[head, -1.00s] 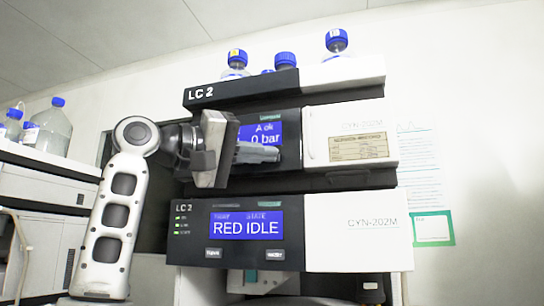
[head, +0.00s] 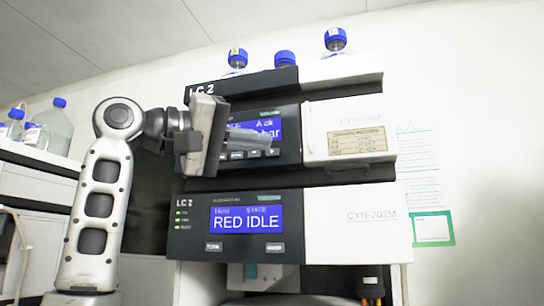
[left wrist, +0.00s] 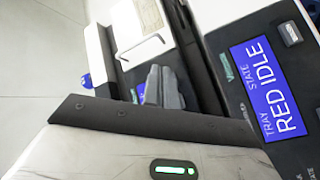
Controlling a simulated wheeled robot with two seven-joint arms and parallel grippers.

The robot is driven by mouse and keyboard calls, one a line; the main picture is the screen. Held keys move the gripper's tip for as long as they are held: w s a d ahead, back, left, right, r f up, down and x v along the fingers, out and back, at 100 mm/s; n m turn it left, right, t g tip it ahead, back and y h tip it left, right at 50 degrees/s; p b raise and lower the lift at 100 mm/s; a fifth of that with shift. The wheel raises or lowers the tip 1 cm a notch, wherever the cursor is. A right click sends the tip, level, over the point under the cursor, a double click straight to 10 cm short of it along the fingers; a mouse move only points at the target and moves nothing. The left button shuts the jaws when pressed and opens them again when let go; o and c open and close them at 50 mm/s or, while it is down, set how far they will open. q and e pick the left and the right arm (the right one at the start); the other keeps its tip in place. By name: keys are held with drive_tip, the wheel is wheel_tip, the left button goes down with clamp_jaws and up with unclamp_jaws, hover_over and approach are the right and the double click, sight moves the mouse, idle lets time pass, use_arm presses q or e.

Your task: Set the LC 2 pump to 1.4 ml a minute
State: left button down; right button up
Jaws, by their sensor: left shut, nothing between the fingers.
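The LC 2 stack shows in the head view. Its pump module is the middle unit, with a blue display (head: 266,128) reading "A ok" and part of "bar"; the number is hidden behind my gripper. A row of small buttons (head: 252,154) lies under that display. My left gripper (head: 262,137) is shut and empty, its fingers pointing right across the display. I cannot tell whether they touch the panel. In the left wrist view the closed fingers (left wrist: 162,88) cover most of a blue display. My right gripper is not in view.
The lower unit's display (head: 247,220) reads "RED IDLE", with two buttons below it; it also shows in the left wrist view (left wrist: 268,88). Blue-capped bottles (head: 336,40) stand on top of the stack. White doors (head: 347,128) are right of the panels. More bottles (head: 50,130) stand at far left.

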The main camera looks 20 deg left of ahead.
use_arm(q)
drive_tip(key=s+b, duration=0.1)
drive_tip(key=s, duration=0.2)
idle(2.5)
